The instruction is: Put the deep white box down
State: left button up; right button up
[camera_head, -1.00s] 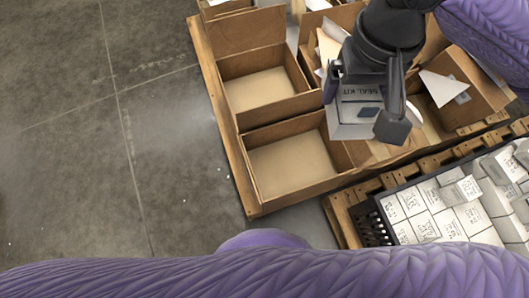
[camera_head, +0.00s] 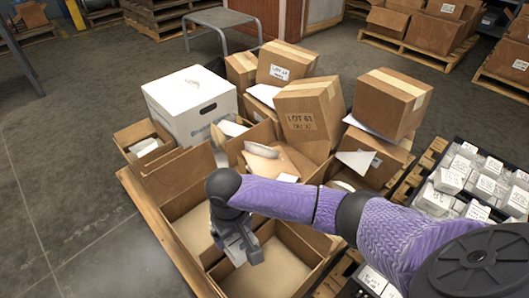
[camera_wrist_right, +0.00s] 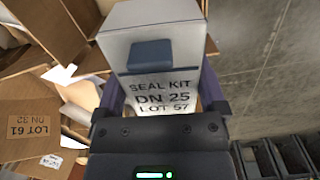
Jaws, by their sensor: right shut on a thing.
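The deep white box (camera_wrist_right: 158,65) is a small carton lettered SEAL KIT DN 25 LOT 57, with a blue-grey patch on it. My right gripper (camera_wrist_right: 155,100) is shut on it, one finger on each side. In the head view my right gripper (camera_head: 238,246) hangs over two open, empty-looking cardboard boxes, the rear one (camera_head: 182,207) and the front one (camera_head: 272,266). The held box is hard to tell from the gripper there. I cannot tell its exact height above the boxes. My left gripper is out of view.
Both open boxes stand on a wooden pallet (camera_head: 150,218). Behind them are a large white lidded box (camera_head: 190,112) and tall cartons, one marked LOT 61 (camera_head: 302,122). A dark crate of white cartons (camera_head: 440,200) is at right. Floor at left is clear.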

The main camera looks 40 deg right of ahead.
jog(key=p, duration=0.1)
send_over(273, 287)
notch_tip(273, 287, down, 10)
pick_arm(q)
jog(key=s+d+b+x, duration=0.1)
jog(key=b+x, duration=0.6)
jog(key=b, duration=0.2)
pick_arm(e)
jog(key=shift+n, duration=0.5)
notch_tip(273, 287, down, 14)
jog(key=shift+s+f+b, duration=0.1)
jog(key=shift+f+b, duration=0.05)
jog(key=shift+b, duration=0.75)
notch_tip(273, 287, down, 3)
jog(key=b, duration=0.3)
jog(key=shift+f, duration=0.2)
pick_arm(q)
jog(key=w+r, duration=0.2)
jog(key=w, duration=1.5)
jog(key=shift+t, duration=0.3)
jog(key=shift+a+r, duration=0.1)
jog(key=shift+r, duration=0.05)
pick_arm(e)
jog(key=shift+f, duration=0.2)
jog(key=o, duration=0.9)
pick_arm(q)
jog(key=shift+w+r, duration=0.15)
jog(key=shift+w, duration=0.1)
